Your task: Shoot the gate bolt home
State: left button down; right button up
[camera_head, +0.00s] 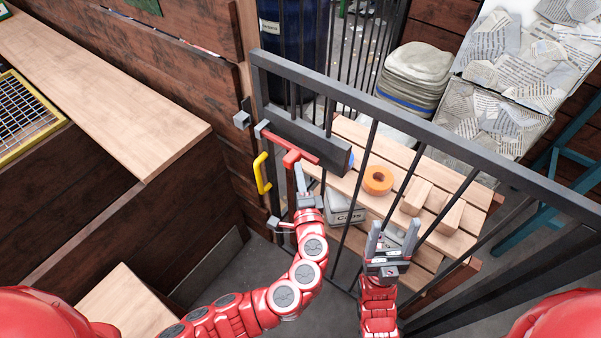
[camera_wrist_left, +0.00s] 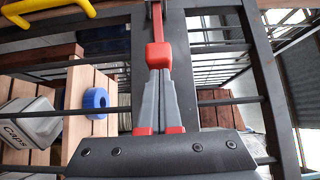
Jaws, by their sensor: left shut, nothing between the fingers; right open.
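The gate (camera_head: 440,133) has a dark grey frame with thin bars. The red bolt (camera_head: 300,148) lies along a dark plate on the gate, with its grey end toward a small grey block (camera_head: 241,119) on the post; a gap shows between them. Its red knob (camera_head: 291,158) sticks out toward me. My left gripper (camera_head: 299,168) is shut and empty, its fingertips at the knob. In the left wrist view the fingers (camera_wrist_left: 153,80) meet or overlap the knob (camera_wrist_left: 159,56); contact is unclear. My right gripper (camera_head: 393,230) is open and empty, in front of the gate bars.
A yellow handle (camera_head: 261,172) sits left of the bolt. Behind the gate, a slatted wooden surface (camera_head: 385,150) bears an orange tape roll (camera_head: 378,180) and wooden blocks (camera_head: 417,196). A wooden counter (camera_head: 110,85) lies at left. Paper bales (camera_head: 510,90) stand at back right.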

pick_arm(q)
jog(key=w+a+b, duration=0.2)
jog(key=w+a, duration=0.1)
jog(key=a, duration=0.2)
jog(key=shift+w, duration=0.35)
jog(key=shift+a, duration=0.1)
